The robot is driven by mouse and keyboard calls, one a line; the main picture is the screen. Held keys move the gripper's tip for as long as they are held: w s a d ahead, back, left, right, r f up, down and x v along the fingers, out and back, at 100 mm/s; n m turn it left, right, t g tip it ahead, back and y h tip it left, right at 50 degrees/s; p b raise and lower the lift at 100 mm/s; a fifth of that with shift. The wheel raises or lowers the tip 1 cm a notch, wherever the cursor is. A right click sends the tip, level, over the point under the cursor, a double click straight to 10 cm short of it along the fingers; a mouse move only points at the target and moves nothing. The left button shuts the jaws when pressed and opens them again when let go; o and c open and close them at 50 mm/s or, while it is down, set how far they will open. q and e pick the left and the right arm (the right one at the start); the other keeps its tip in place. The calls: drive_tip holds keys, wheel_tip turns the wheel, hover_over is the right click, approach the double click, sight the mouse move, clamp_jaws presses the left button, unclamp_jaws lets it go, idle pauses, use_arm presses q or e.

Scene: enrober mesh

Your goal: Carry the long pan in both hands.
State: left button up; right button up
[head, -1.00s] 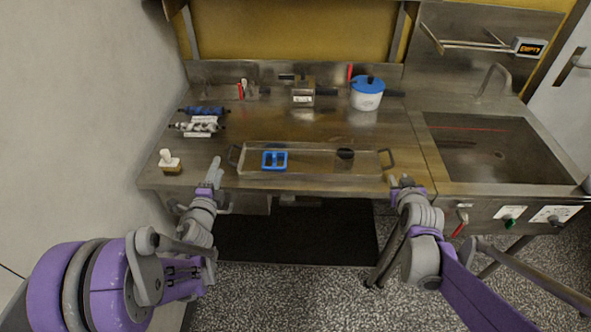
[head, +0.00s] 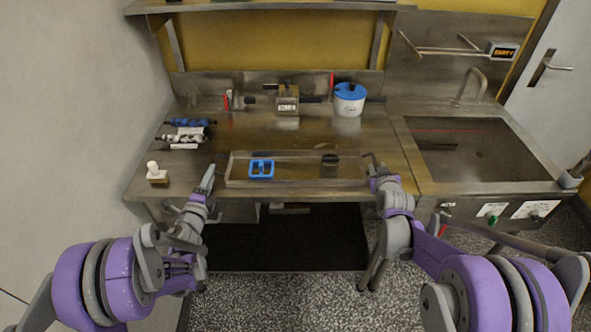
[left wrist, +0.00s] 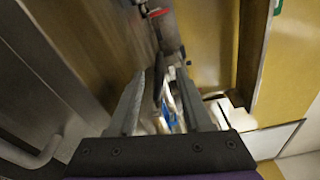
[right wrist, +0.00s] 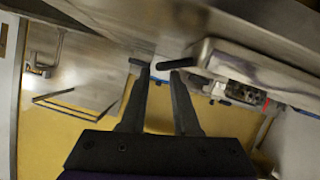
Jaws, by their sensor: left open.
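The long pan (head: 296,184) is a shallow, see-through rectangular tray along the front of the steel counter. A blue divided holder (head: 261,169) and a dark cup (head: 330,165) are in it. My left gripper (head: 209,177) is just off the pan's left end; its fingers are apart in the left wrist view (left wrist: 167,85), with a dark bar between or behind them. My right gripper (head: 373,163) is at the pan's right end. Its fingers are apart in the right wrist view (right wrist: 159,72), with dark handle pieces near the tips. Contact with either handle is unclear.
A white pot with blue lid (head: 349,100) and a metal box (head: 287,101) stand at the back. Blue and white rollers (head: 183,138) and a small bottle-like item (head: 156,173) are at left. A recessed steel basin (head: 470,155) lies right. The counter behind the pan is clear.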

sight(376, 164)
use_arm(q)
drive_tip(key=shift+w+d, duration=0.2)
drive_tip(key=shift+w, duration=1.15)
drive_tip(key=shift+w+d, duration=0.15)
drive_tip(key=shift+w, duration=1.2)
use_arm(e)
drive_tip(key=shift+x, duration=2.75)
use_arm(q)
drive_tip(key=shift+c, duration=0.2)
use_arm(e)
drive_tip(key=shift+c, duration=0.2)
use_arm(q)
drive_tip(key=c, duration=0.5)
use_arm(e)
clamp_jaws()
use_arm(q)
clamp_jaws()
